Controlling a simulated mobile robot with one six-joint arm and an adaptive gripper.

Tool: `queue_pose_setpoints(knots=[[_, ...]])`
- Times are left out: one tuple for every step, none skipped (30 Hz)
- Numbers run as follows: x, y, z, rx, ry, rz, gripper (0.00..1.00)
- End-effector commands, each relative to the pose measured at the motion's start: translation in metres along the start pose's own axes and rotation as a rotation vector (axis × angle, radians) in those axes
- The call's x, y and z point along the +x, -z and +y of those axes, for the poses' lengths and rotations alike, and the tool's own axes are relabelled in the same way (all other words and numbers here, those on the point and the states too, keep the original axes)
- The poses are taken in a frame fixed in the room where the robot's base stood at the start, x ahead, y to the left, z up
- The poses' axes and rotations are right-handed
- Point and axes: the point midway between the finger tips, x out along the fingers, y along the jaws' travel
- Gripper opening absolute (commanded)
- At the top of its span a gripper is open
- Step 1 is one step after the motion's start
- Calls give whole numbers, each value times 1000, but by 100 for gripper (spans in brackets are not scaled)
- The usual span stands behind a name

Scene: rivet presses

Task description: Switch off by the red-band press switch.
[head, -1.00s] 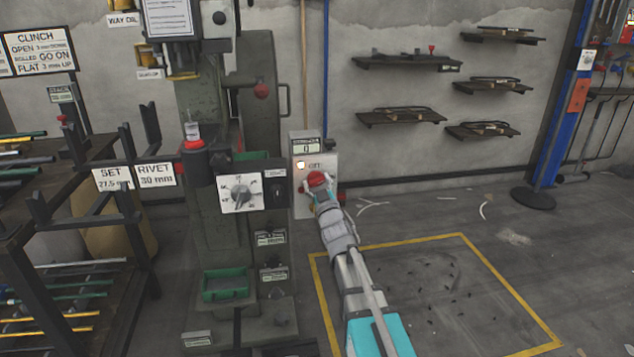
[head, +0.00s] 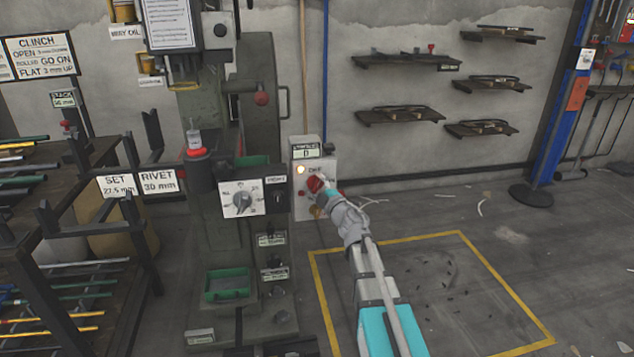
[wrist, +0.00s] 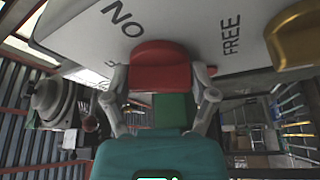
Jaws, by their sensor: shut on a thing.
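The red-band press (head: 240,120) stands left of centre in the head view, with a red band (head: 196,152) around a post at its left. A pale switch box (head: 301,206) is at its right side. Its lamp (head: 300,170) glows yellowish and a small lettered plate sits on top. My gripper (wrist: 160,85) is shut on the box's red handle (wrist: 160,58), one finger at each side. In the head view the red handle (head: 314,184) shows at the arm's end; the fingers partly hide it. The wrist view shows "NO" and "FREE" lettering on the panel.
A brass-coloured part (wrist: 297,36) is right of the handle in the wrist view. A rod rack (head: 85,225) stands left. The yellow-outlined floor area (head: 440,300) is mostly clear.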

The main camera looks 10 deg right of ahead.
Motion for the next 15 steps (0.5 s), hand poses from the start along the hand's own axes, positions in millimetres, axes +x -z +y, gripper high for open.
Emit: queue_pose_setpoints(knots=[[1,1,4,-42,17,0,27],[1,1,4,-68,28,0,27],[1,1,3,-101,42,0,27],[1,1,3,-125,52,0,27],[1,1,3,-149,61,0,27],[1,2,3,-180,74,1,27],[1,2,3,-201,83,1,27],[1,2,3,-221,91,1,27],[1,2,2,-247,102,1,27],[1,2,2,-265,109,1,27],[1,1,2,-282,117,1,27],[1,1,2,-303,125,1,27],[1,1,2,-317,131,1,27],[1,1,1,-329,136,1,27],[1,1,1,-344,142,1,27]])
